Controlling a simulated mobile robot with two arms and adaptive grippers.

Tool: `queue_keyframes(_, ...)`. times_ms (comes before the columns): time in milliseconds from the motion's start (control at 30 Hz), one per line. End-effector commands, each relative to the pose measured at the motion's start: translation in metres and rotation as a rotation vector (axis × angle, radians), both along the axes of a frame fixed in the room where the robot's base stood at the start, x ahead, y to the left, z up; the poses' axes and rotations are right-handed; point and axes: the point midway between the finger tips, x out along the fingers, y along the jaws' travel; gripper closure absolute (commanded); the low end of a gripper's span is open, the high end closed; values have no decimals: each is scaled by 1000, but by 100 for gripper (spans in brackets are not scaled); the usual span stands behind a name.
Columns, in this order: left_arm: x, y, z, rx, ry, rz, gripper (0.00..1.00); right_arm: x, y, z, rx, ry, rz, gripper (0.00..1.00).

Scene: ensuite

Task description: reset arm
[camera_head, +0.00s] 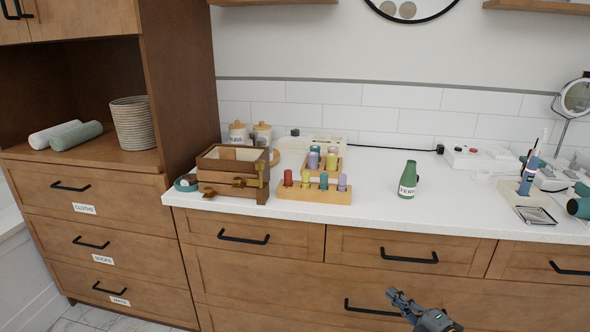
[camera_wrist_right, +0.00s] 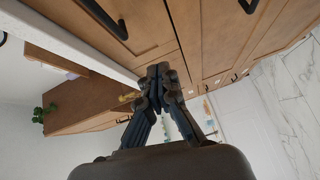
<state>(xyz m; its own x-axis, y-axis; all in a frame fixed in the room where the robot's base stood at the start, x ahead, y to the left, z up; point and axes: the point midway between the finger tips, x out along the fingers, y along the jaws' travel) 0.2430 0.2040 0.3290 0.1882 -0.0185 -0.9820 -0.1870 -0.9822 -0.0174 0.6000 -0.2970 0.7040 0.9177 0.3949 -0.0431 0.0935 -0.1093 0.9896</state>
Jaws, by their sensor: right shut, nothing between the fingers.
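My right gripper (camera_head: 398,299) shows at the bottom of the head view, right of centre, in front of the wooden drawers and below the white counter (camera_head: 440,224). It is shut and empty. In the right wrist view its fingers (camera_wrist_right: 160,72) meet at the tips with nothing between them. My left gripper is in neither view.
On the counter stand a green bottle (camera_head: 408,180), a peg block (camera_head: 318,192) with coloured cylinders, a wooden box (camera_head: 232,165) and a mirror (camera_head: 575,97). Drawer handles (camera_head: 372,308) stick out near my right gripper. A cabinet (camera_head: 110,190) with labelled drawers stands at the left.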

Motion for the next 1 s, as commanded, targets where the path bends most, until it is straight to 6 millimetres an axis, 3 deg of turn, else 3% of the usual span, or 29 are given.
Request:
queue_keyframes(33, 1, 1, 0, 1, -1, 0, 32, -7, -1, -31, 75, 80, -72, 100)
queue_keyframes(167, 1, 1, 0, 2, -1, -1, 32, -39, -9, -118, 280, 328, -310, 100)
queue_keyframes(267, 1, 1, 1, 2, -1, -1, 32, -78, -7, -183, 417, 522, -485, 100)
queue_keyframes(400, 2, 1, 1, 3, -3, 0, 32, -149, 8, -262, 566, 783, -705, 100)
queue_keyframes(500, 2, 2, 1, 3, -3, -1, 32, -201, 24, -303, 645, 946, -839, 100)
queue_keyframes(600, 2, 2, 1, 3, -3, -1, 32, -246, 41, -332, 699, 1081, -944, 100)
queue_keyframes(800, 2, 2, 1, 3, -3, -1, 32, -326, 77, -366, 772, 1306, -1113, 100)
queue_keyframes(900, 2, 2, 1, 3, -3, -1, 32, -362, 95, -376, 798, 1409, -1187, 100)
queue_keyframes(1000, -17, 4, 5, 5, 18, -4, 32, -375, 88, -370, 779, 1410, -1191, 100)
